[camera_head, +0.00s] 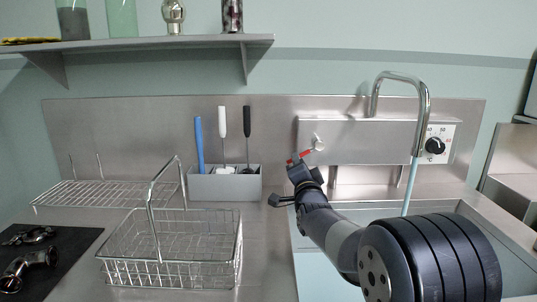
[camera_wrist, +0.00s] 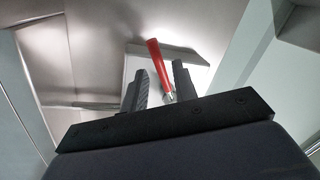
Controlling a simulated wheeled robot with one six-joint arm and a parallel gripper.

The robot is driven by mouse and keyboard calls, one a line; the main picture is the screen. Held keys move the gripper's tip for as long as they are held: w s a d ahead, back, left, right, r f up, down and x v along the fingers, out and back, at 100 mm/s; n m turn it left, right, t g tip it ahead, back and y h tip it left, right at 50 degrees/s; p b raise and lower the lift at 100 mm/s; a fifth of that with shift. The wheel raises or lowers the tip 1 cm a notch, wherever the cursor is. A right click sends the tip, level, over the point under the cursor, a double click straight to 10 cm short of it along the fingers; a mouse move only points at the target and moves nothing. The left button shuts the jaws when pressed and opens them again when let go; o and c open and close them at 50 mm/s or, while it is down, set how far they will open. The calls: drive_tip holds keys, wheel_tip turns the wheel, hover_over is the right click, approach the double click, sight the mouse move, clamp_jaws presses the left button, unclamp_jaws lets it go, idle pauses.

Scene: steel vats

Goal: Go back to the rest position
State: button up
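My gripper (camera_head: 298,163) is raised in front of the steel panel (camera_head: 345,142) on the back wall, at the end of my outstretched arm. It is close to a small red-handled lever (camera_head: 306,153) on that panel. In the wrist view the red lever (camera_wrist: 157,58) shows between the two dark fingers of my gripper (camera_wrist: 160,74). The fingers stand apart with gaps to the lever, so the gripper looks open and holds nothing. Whether a finger touches the lever cannot be told.
A curved faucet (camera_head: 424,100) rises right of my gripper, with a pale blue stream or rod (camera_head: 410,187) below it. A dial (camera_head: 435,146) is beside it. Left are a grey utensil holder (camera_head: 225,187), wire basket (camera_head: 170,270), wire rack (camera_head: 100,194) and black mat (camera_head: 70,268). A shelf (camera_head: 150,43) hangs above.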

drive_tip(key=shift+x, duration=2)
drive_tip(key=shift+s+f, duration=0.1)
drive_tip(key=a+v, duration=0.1)
drive_tip(key=v, duration=1)
drive_tip(key=x, duration=0.7)
drive_tip(key=d+x, duration=0.1)
drive_tip(key=x, duration=0.3)
drive_tip(key=shift+p, duration=0.35)
drive_tip(key=shift+d+f+n+p, duration=0.15)
drive_tip(key=shift+d+n+p, duration=0.25)
drive_tip(key=shift+n, duration=0.3)
drive_tip(key=shift+a+f, duration=0.1)
drive_tip(key=shift+f, duration=0.05)
